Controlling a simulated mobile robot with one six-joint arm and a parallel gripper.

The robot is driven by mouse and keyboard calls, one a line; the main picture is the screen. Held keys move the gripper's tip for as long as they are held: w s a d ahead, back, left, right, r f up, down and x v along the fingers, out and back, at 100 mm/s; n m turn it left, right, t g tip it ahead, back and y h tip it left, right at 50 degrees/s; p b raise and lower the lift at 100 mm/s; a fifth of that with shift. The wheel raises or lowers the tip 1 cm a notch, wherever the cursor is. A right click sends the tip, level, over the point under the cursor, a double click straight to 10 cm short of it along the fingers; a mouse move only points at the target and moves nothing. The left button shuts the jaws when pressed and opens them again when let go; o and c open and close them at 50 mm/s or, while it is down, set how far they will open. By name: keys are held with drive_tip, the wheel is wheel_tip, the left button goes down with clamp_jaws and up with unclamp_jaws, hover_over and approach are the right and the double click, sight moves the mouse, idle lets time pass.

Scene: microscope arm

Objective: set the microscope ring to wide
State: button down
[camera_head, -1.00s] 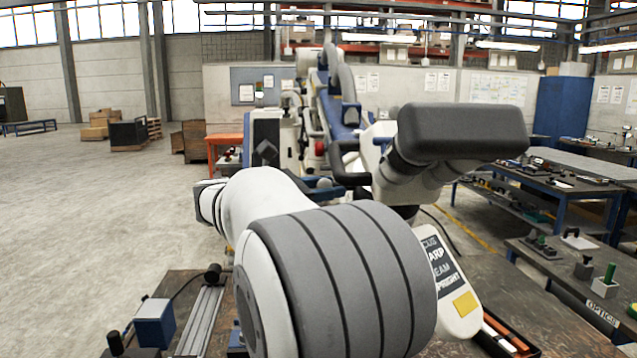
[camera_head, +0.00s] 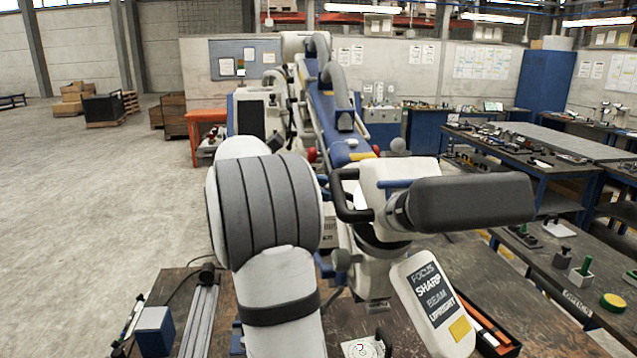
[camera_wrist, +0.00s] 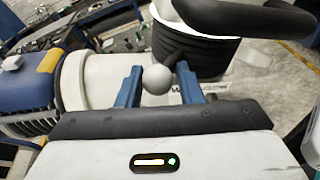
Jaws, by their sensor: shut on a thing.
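The microscope head (camera_head: 385,185) is white with a dark eyepiece block (camera_head: 475,203) and a black loop handle. Below its body is a dark ring (camera_head: 378,242). In the wrist view, a dark ribbed ring (camera_wrist: 205,52) sits beside a white cylinder, with a light grey ball knob (camera_wrist: 157,79) on a short dark stem by it. My gripper (camera_wrist: 158,84) has its two blue fingers on either side of the ball, shut on it. In the head view my arm covers much of the area left of the microscope, and the fingers are not clear.
A white label plate (camera_head: 433,302) reading FOCUS, SHARP, BEAM, UPRIGHT hangs below the eyepiece. The workbench (camera_head: 400,335) holds a metal rail (camera_head: 200,318), a blue box (camera_head: 154,330) and a tool tray (camera_head: 487,325). Open floor lies to the left.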

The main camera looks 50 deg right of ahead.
drive_tip(key=shift+s+f, duration=0.15)
drive_tip(key=shift+f, duration=0.15)
drive_tip(key=c, duration=1.3)
unclamp_jaws()
drive_tip(key=shift+s+d, duration=0.1)
drive_tip(key=shift+d, duration=0.05)
drive_tip(key=shift+c, duration=0.2)
drive_tip(key=shift+o, duration=0.7)
drive_tip(key=shift+s+d, duration=0.15)
drive_tip(key=shift+d, duration=0.15)
drive_tip(key=shift+o, duration=1.2)
drive_tip(key=shift+a+r, duration=0.15)
drive_tip(key=shift+a, duration=0.15)
drive_tip(key=shift+d, duration=0.1)
drive_tip(key=shift+w, duration=0.2)
drive_tip(key=b+v, duration=0.1)
drive_tip(key=v, duration=0.6)
drive_tip(key=shift+w+a, duration=0.25)
drive_tip(key=shift+a, duration=0.05)
